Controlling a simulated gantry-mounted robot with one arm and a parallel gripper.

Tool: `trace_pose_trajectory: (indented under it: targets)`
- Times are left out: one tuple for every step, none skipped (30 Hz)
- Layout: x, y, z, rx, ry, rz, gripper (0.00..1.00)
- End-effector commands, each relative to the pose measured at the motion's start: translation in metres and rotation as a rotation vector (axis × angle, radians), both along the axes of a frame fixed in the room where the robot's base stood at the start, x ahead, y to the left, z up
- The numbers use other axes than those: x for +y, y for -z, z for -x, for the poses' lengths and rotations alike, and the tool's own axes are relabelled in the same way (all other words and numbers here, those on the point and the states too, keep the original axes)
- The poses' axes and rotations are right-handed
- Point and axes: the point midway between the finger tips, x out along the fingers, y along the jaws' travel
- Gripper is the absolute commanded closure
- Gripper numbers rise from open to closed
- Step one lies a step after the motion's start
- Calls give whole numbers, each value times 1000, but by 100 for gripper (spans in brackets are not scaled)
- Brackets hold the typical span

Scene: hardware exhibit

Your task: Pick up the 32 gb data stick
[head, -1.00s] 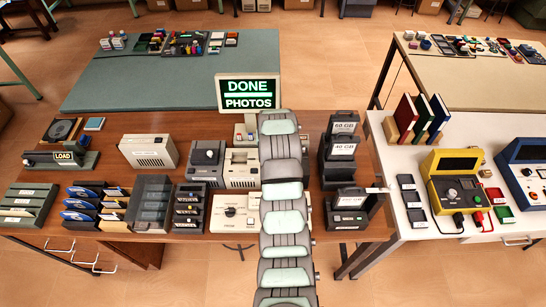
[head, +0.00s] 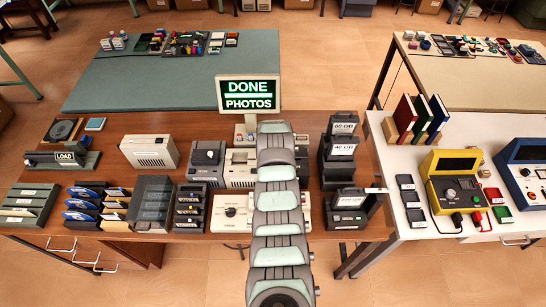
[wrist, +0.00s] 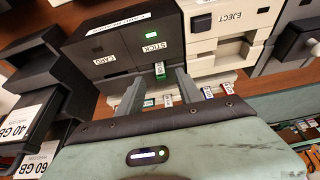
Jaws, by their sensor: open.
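In the wrist view a small data stick (wrist: 160,70) with a green end stands out of the slot marked STICK on a black reader (wrist: 118,58). My gripper (wrist: 157,79) is open, with one finger on each side of this stick. I cannot tell whether the fingers touch it. More small sticks lie just below and to the right: a pale one (wrist: 168,100), a bluish one (wrist: 208,92) and a red one (wrist: 226,89). Their labels are too small to read, so I cannot tell which is 32 GB.
A cream unit marked EJECT (wrist: 226,40) stands right of the reader. Dark drives marked 40 GB and 60 GB (wrist: 25,125) stand at left. In the head view a DONE PHOTOS screen (head: 249,93) rises behind my arm, and a cream dial box (head: 231,212) stands beside it.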

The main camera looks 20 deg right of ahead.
Motion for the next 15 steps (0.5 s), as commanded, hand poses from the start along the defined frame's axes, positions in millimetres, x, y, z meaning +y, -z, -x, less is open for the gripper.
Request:
trace_pose_trajectory:
  targets:
    - [0,2,-2,0,1,0,57]
    - [0,2,-3,-1,0,0,57]
    - [0,4,-4,1,0,0,57]
    - [0,6,-4,2,0,-1,57]
    - [1,7,-5,1,-1,-1,57]
    - [-1,12,-7,-3,1,0,57]
    - [-1,15,-8,-2,1,-1,57]
    - [-1,18,-8,0,1,-3,57]
    - [-1,21,-8,2,2,-4,57]
    - [-1,22,-10,0,1,-3,57]
    - [-2,22,-11,-2,1,-1,57]
    - [-3,23,-12,-4,2,-1,57]
    - [-3,25,-12,-3,3,0,57]
    - [-3,26,-12,-1,2,0,57]
    - [-3,28,-12,-1,2,0,57]
